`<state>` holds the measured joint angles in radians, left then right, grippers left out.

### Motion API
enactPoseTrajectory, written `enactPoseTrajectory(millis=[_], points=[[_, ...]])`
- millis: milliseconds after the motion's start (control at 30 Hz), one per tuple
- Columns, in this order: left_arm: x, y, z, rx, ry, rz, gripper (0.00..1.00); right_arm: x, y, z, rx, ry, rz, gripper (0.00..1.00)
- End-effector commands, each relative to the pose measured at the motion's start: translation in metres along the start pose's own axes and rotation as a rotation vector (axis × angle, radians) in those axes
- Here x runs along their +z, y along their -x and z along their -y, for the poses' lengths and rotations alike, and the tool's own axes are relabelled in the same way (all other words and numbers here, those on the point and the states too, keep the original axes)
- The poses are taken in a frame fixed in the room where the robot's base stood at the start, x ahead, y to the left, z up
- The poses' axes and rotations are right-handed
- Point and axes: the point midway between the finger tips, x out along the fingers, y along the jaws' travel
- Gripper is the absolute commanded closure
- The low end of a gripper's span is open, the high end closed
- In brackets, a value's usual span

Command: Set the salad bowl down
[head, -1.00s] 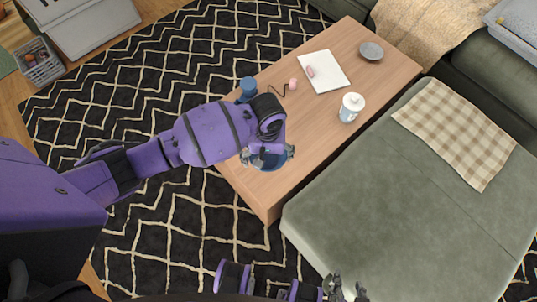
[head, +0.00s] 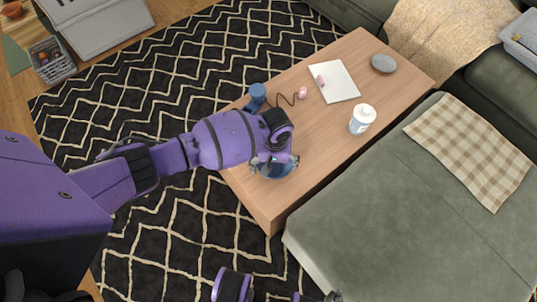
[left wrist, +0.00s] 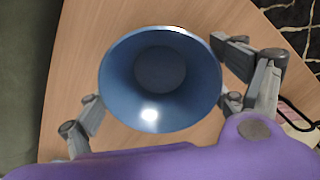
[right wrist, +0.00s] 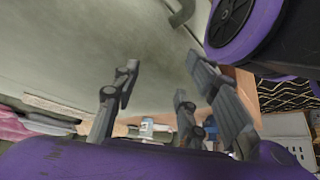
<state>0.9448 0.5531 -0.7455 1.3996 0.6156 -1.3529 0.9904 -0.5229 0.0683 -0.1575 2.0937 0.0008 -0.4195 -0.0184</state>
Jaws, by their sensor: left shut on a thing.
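The salad bowl (head: 274,171) is a deep blue, empty bowl over the near left end of the wooden coffee table (head: 300,145). My left gripper (head: 276,160) is shut on it, and my wrist hides part of it. In the left wrist view the bowl (left wrist: 160,112) opens toward the camera, with fingers at both sides of its rim. I cannot tell whether its base touches the table. My right gripper (right wrist: 155,85) is empty, its fingers apart, low beside the green sectional.
A blue cup-like object (head: 257,92) stands just beyond my left wrist. A white lidded jar (head: 362,119), a notebook (head: 334,82), a small pink object with a dark cord (head: 302,93) and a grey plate (head: 383,63) are farther along. The sectional (head: 385,215) borders the table on the right.

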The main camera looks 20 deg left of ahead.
Motion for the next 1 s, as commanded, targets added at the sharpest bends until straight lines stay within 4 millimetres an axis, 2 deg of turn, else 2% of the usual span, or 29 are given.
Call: enactPoseTrajectory(millis=[33, 100, 433, 567, 667, 1000], points=[[-0.001, 0.000, -0.001, 0.001, 0.000, -0.001, 0.08, 0.001, 0.000, 0.000, 0.000, 0.000, 0.001, 0.60], [-0.001, 0.000, -0.001, 0.001, 0.000, -0.001, 0.00, 0.001, 0.000, 0.000, 0.001, 0.000, 0.002, 0.60], [-0.001, 0.001, -0.001, 0.001, -0.001, -0.002, 0.00, 0.002, 0.000, -0.001, 0.001, 0.000, 0.004, 0.60], [-0.001, 0.007, -0.001, 0.002, -0.001, -0.003, 0.00, 0.001, 0.001, -0.001, 0.001, 0.000, 0.003, 0.60], [-0.002, 0.022, -0.001, 0.002, -0.001, -0.004, 0.00, -0.003, 0.004, -0.001, 0.001, 0.001, 0.000, 0.60], [-0.001, 0.094, -0.001, 0.003, -0.001, -0.004, 0.00, -0.017, 0.015, 0.001, 0.000, 0.007, -0.016, 0.60]])
